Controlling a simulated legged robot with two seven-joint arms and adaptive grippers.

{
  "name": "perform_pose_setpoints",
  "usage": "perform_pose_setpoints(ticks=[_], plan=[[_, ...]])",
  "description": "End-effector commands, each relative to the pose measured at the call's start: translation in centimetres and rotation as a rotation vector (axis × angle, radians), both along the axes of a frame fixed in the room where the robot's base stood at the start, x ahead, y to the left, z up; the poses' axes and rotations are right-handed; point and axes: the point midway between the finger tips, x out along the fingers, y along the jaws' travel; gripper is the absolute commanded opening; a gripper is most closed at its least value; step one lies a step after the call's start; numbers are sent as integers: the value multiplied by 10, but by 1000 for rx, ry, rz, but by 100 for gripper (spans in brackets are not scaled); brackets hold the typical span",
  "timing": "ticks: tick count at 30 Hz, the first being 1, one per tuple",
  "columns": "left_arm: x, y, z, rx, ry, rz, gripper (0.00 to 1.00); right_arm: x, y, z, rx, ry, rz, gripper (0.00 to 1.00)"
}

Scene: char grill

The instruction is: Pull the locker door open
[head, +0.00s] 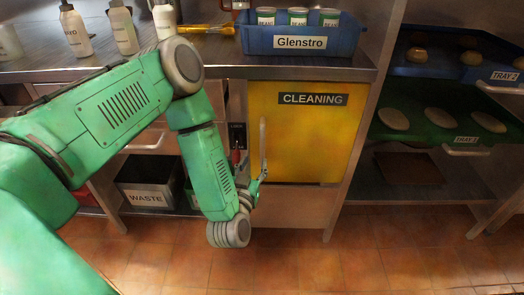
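The locker door (312,143) is a yellow panel with a black CLEANING label, under the steel counter. It looks shut in its frame. A pale upright handle (262,140) stands at its left edge. My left arm comes in from the left and bends down in front of the counter. My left gripper (259,183) is at the lower end of the handle. Its fingers are small and partly hidden by the wrist, so I cannot tell whether they touch or grip the handle. My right gripper is not in view.
A small dark lock plate with a red part (236,154) is left of the door. A blue Glenstro bin (300,42) with cans stands on the counter. A WASTE box (147,194) is low left. Tray shelves (440,125) are at right. The tiled floor before the door is clear.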

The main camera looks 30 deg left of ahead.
Motion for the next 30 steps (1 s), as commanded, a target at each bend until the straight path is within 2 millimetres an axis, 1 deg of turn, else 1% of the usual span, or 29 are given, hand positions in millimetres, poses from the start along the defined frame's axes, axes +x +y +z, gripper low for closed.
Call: perform_pose_setpoints(ticks=[1,6,12,15,18,27,28,29,30], plan=[[14,6,2,3,-11,5,36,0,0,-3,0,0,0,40],[49,20,2,2,-10,6,36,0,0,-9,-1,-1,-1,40],[81,32,1,0,-9,4,36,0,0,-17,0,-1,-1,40],[91,36,1,1,-7,4,36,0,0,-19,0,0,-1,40],[96,38,1,1,-5,3,36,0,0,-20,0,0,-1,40],[99,37,3,1,-5,2,36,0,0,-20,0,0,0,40],[99,38,2,1,-5,2,32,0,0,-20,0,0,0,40],[99,38,2,1,-5,2,22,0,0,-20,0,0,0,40],[99,38,2,0,-4,2,8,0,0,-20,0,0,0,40]])
